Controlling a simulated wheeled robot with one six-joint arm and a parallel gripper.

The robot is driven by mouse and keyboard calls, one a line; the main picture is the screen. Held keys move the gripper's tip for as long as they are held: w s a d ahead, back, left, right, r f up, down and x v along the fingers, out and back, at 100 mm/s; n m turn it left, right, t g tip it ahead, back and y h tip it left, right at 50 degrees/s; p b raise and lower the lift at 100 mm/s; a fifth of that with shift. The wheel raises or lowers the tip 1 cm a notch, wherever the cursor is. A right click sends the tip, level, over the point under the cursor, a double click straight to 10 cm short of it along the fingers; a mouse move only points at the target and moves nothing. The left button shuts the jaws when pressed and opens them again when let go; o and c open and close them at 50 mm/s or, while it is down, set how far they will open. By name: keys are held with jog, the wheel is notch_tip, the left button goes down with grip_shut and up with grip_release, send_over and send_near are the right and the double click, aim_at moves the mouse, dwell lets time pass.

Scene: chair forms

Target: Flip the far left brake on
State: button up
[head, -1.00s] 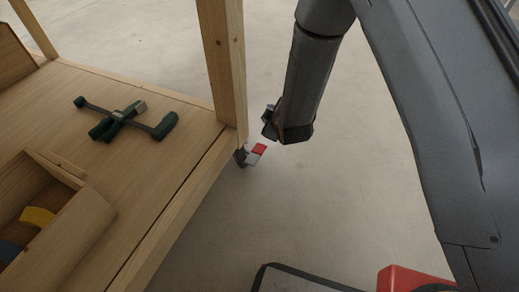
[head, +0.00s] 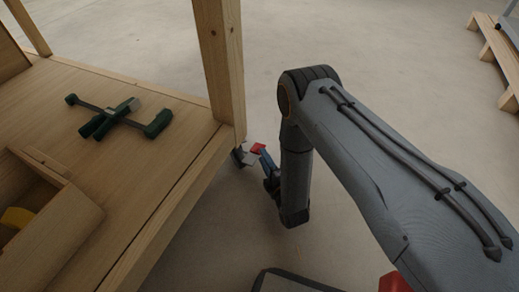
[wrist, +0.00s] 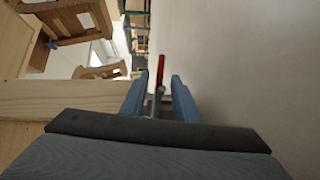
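A caster with a red brake tab (head: 258,148) sits low at the corner leg of the wooden cart (head: 175,195) in the head view. The red tab also shows in the wrist view (wrist: 160,68), in line with the gap between the fingers. My gripper (head: 265,160) is beside the tab, with its blue fingers pointing toward it. In the wrist view my gripper (wrist: 160,95) is open, with a clear gap between the fingers. Whether a finger touches the tab I cannot tell. Most of the caster is hidden by the cart edge.
The cart's upright post (head: 220,65) rises above the caster. A green clamp (head: 112,117) and a wooden box (head: 55,225) are on the cart's shelf. A pallet (head: 497,55) lies at the far right.

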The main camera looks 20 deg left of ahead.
aim_at(258, 147)
jog(key=b+x, duration=0.3)
jog(key=x, duration=0.3)
jog(key=shift+w+a, duration=0.2)
jog(key=shift+w, duration=0.05)
jog(key=shift+c, duration=0.3)
grip_shut()
